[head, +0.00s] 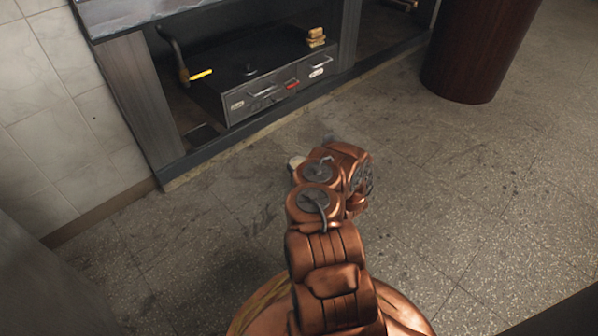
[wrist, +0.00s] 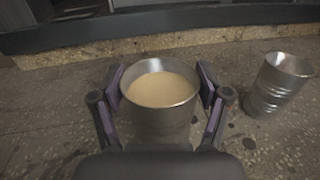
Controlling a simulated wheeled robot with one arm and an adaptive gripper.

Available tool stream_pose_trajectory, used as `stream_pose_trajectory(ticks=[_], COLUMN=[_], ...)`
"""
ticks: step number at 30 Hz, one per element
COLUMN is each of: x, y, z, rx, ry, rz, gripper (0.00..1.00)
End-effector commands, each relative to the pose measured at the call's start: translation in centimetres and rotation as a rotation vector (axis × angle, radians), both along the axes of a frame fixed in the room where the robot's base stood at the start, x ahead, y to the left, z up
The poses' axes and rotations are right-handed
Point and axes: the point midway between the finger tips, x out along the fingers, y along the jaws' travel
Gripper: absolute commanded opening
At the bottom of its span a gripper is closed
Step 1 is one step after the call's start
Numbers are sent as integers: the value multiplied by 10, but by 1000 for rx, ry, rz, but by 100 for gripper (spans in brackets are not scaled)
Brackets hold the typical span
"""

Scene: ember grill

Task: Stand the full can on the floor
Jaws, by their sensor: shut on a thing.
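A metal can (wrist: 160,123) filled nearly to the rim with something tan sits between the fingers of my gripper (wrist: 160,88) in the wrist view. My gripper is shut on its sides with purple pads, and the can looks upright. Its base is hidden, so I cannot tell whether it touches the floor. A second metal can (wrist: 275,90) stands apart to the right on the speckled floor (wrist: 262,140); its inside looks grey, with no tan filling visible. In the head view my arm hides the gripper and most of what it holds.
A grill counter with a dark lower shelf (head: 185,160) runs along the back, holding a metal drawer box (head: 280,88). A dark red round column (head: 478,45) stands at the back right. The floor (head: 480,180) to the right is clear.

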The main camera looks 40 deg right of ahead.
Motion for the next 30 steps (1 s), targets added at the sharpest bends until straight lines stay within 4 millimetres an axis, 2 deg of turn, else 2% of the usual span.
stream_pose_trajectory(ticks=[9,13,17,29,30], x=[17,15,15,16,16], y=[-12,-11,-11,-10,-11], z=[-2,-25,-37,-38,-39], rx=[-4,-1,-1,-2,-2], ry=[-2,1,0,-1,-1], rz=[-1,1,0,0,0], gripper=[6,6,6,6,76])
